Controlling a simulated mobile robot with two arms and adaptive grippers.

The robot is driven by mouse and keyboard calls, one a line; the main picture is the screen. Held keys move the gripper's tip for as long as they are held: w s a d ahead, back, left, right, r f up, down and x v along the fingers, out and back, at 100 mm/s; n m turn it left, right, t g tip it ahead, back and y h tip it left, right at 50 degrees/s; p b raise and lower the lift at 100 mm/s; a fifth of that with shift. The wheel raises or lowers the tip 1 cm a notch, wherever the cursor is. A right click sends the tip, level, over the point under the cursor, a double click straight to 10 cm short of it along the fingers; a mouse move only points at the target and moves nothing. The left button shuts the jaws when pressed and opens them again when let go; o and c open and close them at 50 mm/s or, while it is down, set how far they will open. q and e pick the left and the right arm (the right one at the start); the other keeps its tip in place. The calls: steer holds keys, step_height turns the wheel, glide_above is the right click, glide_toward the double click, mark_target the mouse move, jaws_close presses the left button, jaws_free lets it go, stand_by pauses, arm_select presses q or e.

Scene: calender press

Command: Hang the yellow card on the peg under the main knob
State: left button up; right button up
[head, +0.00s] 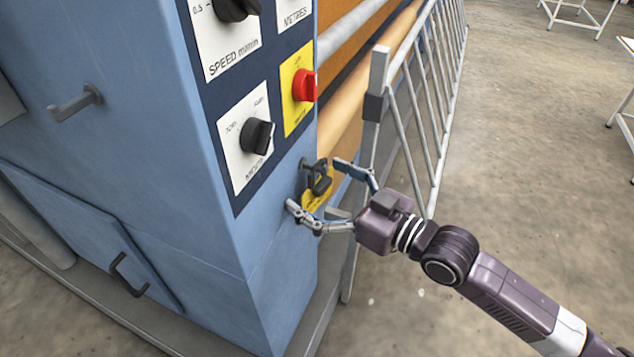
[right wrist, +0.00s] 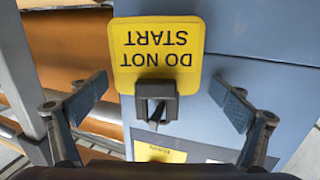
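The yellow card (head: 311,199) is at the blue cabinet's front face, below the red main knob (head: 304,86). In the right wrist view the card (right wrist: 157,45) reads "DO NOT START" upside down. A dark grey fitting (head: 319,182), apparently at the peg, overlaps the card's upper part; it also shows in the right wrist view (right wrist: 157,101). The exact contact with the peg is hidden. My right gripper (head: 316,188) is open, its fingers spread on either side of the card and apart from it. My left gripper is not in view.
A grey railing (head: 432,110) stands close right of the cabinet, beside my right arm. Black knobs (head: 256,136) are on the panel. A second grey peg (head: 76,103) sticks out of the cabinet's left side, above a door handle (head: 124,275).

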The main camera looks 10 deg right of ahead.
steer(key=shift+s+r, duration=0.1)
steer(key=v, duration=1.2)
steer(key=shift+d, duration=0.1)
stand_by(0.3)
